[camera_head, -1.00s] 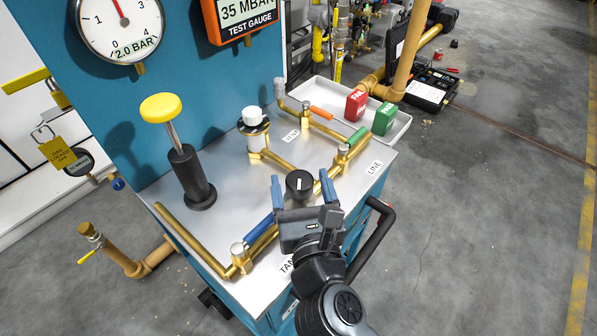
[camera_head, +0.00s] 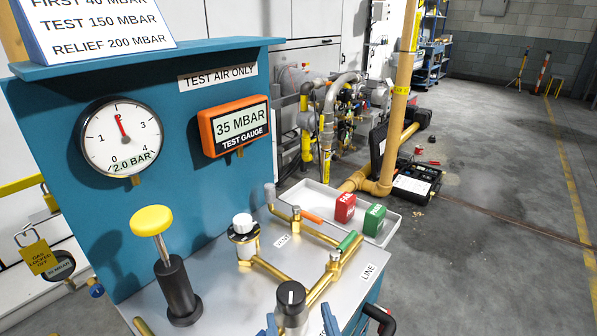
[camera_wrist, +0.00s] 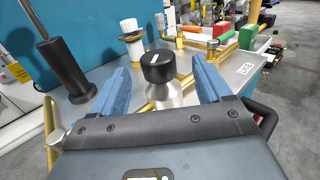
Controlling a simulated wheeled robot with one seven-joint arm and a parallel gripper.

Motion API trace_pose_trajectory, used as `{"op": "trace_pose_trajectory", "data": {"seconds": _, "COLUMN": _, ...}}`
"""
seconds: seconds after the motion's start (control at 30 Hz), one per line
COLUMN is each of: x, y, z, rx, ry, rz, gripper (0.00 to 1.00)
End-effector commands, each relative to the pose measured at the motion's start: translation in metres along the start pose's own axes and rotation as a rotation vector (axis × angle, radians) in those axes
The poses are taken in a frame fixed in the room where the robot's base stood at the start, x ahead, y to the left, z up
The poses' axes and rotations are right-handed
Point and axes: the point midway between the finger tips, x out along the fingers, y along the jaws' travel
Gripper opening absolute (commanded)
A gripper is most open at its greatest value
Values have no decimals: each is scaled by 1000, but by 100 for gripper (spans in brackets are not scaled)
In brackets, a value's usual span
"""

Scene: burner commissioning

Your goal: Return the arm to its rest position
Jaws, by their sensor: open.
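My gripper (camera_wrist: 160,92) is open, with its two blue fingers on either side of a black-topped knob (camera_wrist: 157,66) in the wrist view. A gap shows between the fingers and the knob. In the head view only the blue fingertips (camera_head: 298,328) show at the bottom edge, by the black knob (camera_head: 291,297). The knob stands on the grey bench top beside brass pipework (camera_head: 322,284). The rest of my arm is out of the head view.
A yellow-topped hand pump (camera_head: 176,285) stands left on the bench. A white-capped regulator (camera_head: 243,238) is behind the knob. A tray (camera_head: 386,231) holds red (camera_head: 345,208) and green (camera_head: 374,220) blocks. The gauge panel (camera_head: 183,217) rises behind.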

Motion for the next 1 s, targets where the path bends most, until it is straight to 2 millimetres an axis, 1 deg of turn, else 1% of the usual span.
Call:
{"op": "trace_pose_trajectory", "data": {"seconds": 0.07, "x": -11, "y": -13, "z": -5, "rx": -80, "ry": 1, "rz": -22, "gripper": 77}}
{"op": "trace_pose_trajectory", "data": {"seconds": 0.17, "x": -37, "y": -39, "z": -11, "rx": -282, "ry": 2, "rz": -69, "gripper": 77}}
{"op": "trace_pose_trajectory", "data": {"seconds": 0.2, "x": -51, "y": -52, "z": -13, "rx": -391, "ry": 5, "rz": -91, "gripper": 77}}
{"op": "trace_pose_trajectory", "data": {"seconds": 0.27, "x": -74, "y": -70, "z": -15, "rx": -572, "ry": 14, "rz": -120, "gripper": 77}}
{"op": "trace_pose_trajectory", "data": {"seconds": 0.3, "x": -90, "y": -81, "z": -16, "rx": -695, "ry": 24, "rz": -137, "gripper": 77}}
{"op": "trace_pose_trajectory", "data": {"seconds": 0.37, "x": -112, "y": -95, "z": -15, "rx": -881, "ry": 41, "rz": -154, "gripper": 77}}
{"op": "trace_pose_trajectory", "data": {"seconds": 0.4, "x": -128, "y": -103, "z": -15, "rx": -1006, "ry": 57, "rz": -162, "gripper": 77}}
{"op": "trace_pose_trajectory", "data": {"seconds": 0.47, "x": -150, "y": -114, "z": -14, "rx": -1193, "ry": 82, "rz": -166, "gripper": 77}}
{"op": "trace_pose_trajectory", "data": {"seconds": 0.5, "x": -165, "y": -120, "z": -12, "rx": -1318, "ry": 99, "rz": -164, "gripper": 77}}
{"op": "trace_pose_trajectory", "data": {"seconds": 0.57, "x": -187, "y": -128, "z": -10, "rx": -1505, "ry": 129, "rz": -154, "gripper": 77}}
{"op": "trace_pose_trajectory", "data": {"seconds": 0.6, "x": -202, "y": -132, "z": -8, "rx": -1630, "ry": 150, "rz": -140, "gripper": 77}}
{"op": "trace_pose_trajectory", "data": {"seconds": 0.77, "x": -256, "y": -142, "z": 0, "rx": -2126, "ry": 234, "rz": -40, "gripper": 77}}
{"op": "trace_pose_trajectory", "data": {"seconds": 0.8, "x": -269, "y": -144, "z": 3, "rx": -2247, "ry": 252, "rz": 0, "gripper": 77}}
{"op": "trace_pose_trajectory", "data": {"seconds": 0.9, "x": -299, "y": -146, "z": 8, "rx": -2531, "ry": 289, "rz": 115, "gripper": 77}}
{"op": "trace_pose_trajectory", "data": {"seconds": 1.0, "x": -321, "y": -146, "z": 13, "rx": -2761, "ry": 306, "rz": 237, "gripper": 77}}
